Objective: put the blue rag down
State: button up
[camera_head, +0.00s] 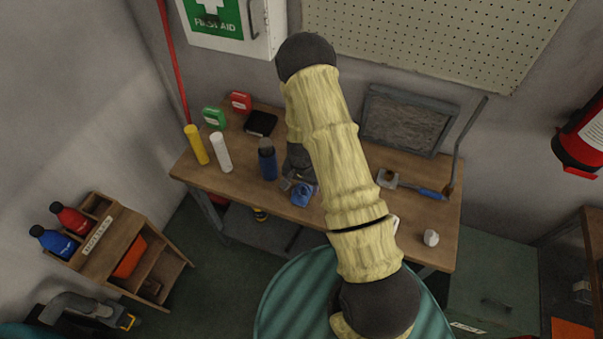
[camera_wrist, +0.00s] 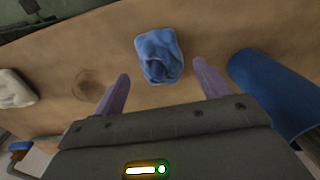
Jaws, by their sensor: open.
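The blue rag (camera_head: 302,194) lies crumpled on the wooden workbench near its front edge. In the wrist view the rag (camera_wrist: 160,56) rests on the bench top just beyond my fingertips, about midway between them. My gripper (camera_wrist: 160,80) is open, with its two purple fingers apart and nothing between them. In the head view my gripper (camera_head: 303,183) is at the bench beside the rag, and my arm partly hides it.
A blue bottle (camera_head: 267,163) stands close by; it shows right of my fingers in the wrist view (camera_wrist: 275,90). A white (camera_head: 221,153) and a yellow cylinder (camera_head: 196,146) stand further left. A white crumpled item (camera_head: 431,238) lies at the bench's right.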

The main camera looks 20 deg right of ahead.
notch_tip(320, 180, up, 8)
jog(key=b, duration=0.1)
jog(key=shift+b, duration=0.4)
dwell(0.4)
notch_tip(320, 180, up, 12)
jog(key=n+t, duration=0.1)
jog(key=n, duration=0.2)
send_over(301, 191)
jog(key=s, duration=0.5)
jog(key=s+r+n+t, duration=0.1)
jog(key=s+r+n, duration=0.3)
jog(key=s+r, duration=0.4)
jog(key=shift+s+d+t, duration=0.15)
jog(key=shift+s+t, duration=0.15)
jog(key=shift+s, duration=0.3)
jog(key=shift+o, duration=0.5)
jog(key=shift+w, duration=0.1)
